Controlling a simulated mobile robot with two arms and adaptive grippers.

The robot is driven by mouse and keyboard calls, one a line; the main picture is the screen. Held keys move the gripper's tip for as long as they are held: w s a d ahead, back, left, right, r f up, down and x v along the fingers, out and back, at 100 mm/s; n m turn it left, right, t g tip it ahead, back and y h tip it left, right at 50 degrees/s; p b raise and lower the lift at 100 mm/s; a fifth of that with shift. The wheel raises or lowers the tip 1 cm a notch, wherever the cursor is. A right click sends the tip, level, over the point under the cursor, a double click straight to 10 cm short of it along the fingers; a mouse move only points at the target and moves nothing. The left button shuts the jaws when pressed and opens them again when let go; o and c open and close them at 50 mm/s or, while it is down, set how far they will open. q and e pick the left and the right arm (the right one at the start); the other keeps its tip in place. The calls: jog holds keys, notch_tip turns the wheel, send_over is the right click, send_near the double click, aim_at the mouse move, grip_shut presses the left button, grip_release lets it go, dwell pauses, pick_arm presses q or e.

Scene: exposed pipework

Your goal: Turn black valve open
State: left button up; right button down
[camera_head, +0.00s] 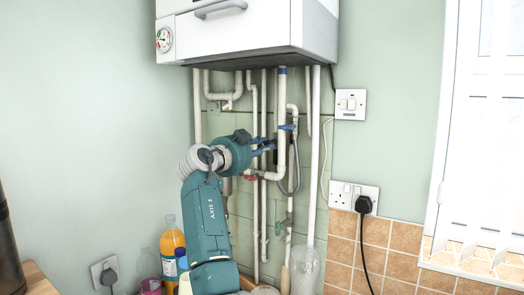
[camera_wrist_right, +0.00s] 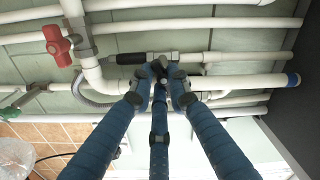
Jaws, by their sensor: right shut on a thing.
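The black valve handle (camera_wrist_right: 130,58) shows in the right wrist view as a short black bar along a thin pipe, just left of a metal fitting. My right gripper (camera_wrist_right: 160,77) has its blue fingers closed together at this fitting, shut on the black valve; the fingertips hide part of it. In the head view my right gripper (camera_head: 262,146) reaches in among the white pipes from the left, and the valve is too small and covered to make out clearly. My left gripper is in neither view.
A red valve (camera_wrist_right: 57,45) sits on a nearby pipe, with a grey flexible hose (camera_wrist_right: 92,101) beside the fingers. A white boiler (camera_head: 250,30) hangs above. Bottles (camera_head: 172,245) and a clear container (camera_head: 305,270) stand below. A black plug (camera_head: 363,204) trails its cable at right.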

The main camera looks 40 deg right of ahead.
jog(key=n, duration=1.2)
jog(key=shift+s+n, duration=0.1)
jog(key=shift+n, duration=0.3)
dwell(0.3)
jog(key=c, duration=1.7)
grip_release()
jog(key=shift+o, duration=0.2)
jog(key=shift+r, duration=0.15)
jog(key=shift+a, duration=0.15)
jog(key=v, duration=1.1)
jog(key=shift+a, duration=0.35)
jog(key=shift+s, duration=0.15)
